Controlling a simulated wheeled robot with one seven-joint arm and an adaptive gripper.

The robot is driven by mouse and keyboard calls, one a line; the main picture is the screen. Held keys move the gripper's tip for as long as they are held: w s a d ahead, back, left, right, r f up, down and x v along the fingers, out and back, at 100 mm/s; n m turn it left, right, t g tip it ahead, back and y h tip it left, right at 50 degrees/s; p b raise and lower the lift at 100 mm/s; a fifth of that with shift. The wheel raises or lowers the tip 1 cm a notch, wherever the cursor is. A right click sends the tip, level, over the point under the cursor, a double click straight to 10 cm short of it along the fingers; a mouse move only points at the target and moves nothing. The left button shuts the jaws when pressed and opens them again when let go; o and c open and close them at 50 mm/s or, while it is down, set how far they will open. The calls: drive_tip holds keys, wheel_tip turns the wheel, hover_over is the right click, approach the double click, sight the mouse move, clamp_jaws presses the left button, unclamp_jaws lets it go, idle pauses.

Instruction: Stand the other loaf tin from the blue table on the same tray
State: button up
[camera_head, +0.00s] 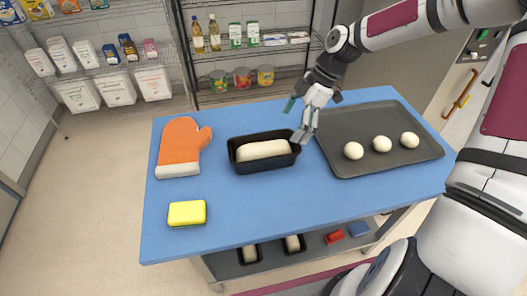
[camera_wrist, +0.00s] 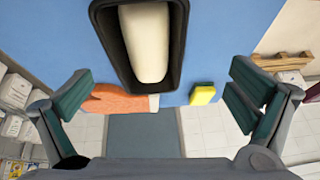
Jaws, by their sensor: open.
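A black loaf tin (camera_head: 263,166) with pale dough (camera_head: 262,150) in it stands upright on the blue table (camera_head: 240,220). It also shows at the top middle of the wrist view (camera_wrist: 175,84). My gripper (camera_head: 303,136) is at the tin's right end in the head view, open and empty, its fingers (camera_wrist: 155,98) wide apart. I cannot tell whether a finger touches the tin. A dark grey tray (camera_head: 345,125) lies on the table to the right, with 3 dough balls (camera_head: 382,144) along its near side.
An orange oven mitt (camera_head: 181,146) and a yellow sponge (camera_head: 187,213) lie left on the table. Below, a shelf (camera_head: 270,262) holds two small dough-filled tins (camera_head: 249,254), a red item (camera_head: 334,237) and a blue item (camera_head: 359,229). Wire racks stand behind. The table's front middle is clear.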

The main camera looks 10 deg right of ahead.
sight(264, 152)
drive_tip(key=shift+n+t+y, duration=0.3)
drive_tip(key=shift+n+y, duration=0.1)
drive_tip(key=shift+y, duration=0.2)
drive_tip(key=x, duration=0.2)
drive_tip(key=w+x, duration=0.1)
drive_tip(key=x, duration=0.5)
drive_tip(key=shift+w+d+f, duration=0.1)
drive_tip(key=shift+w+f, duration=0.15)
drive_tip(key=shift+f, duration=0.05)
drive_tip(key=shift+p+x, duration=0.65)
drive_tip(key=shift+x, duration=2.05)
drive_tip(key=shift+a+r, duration=0.1)
drive_tip(key=shift+a, duration=0.1)
drive_tip(key=c, duration=1.2)
drive_tip(key=shift+c, duration=0.2)
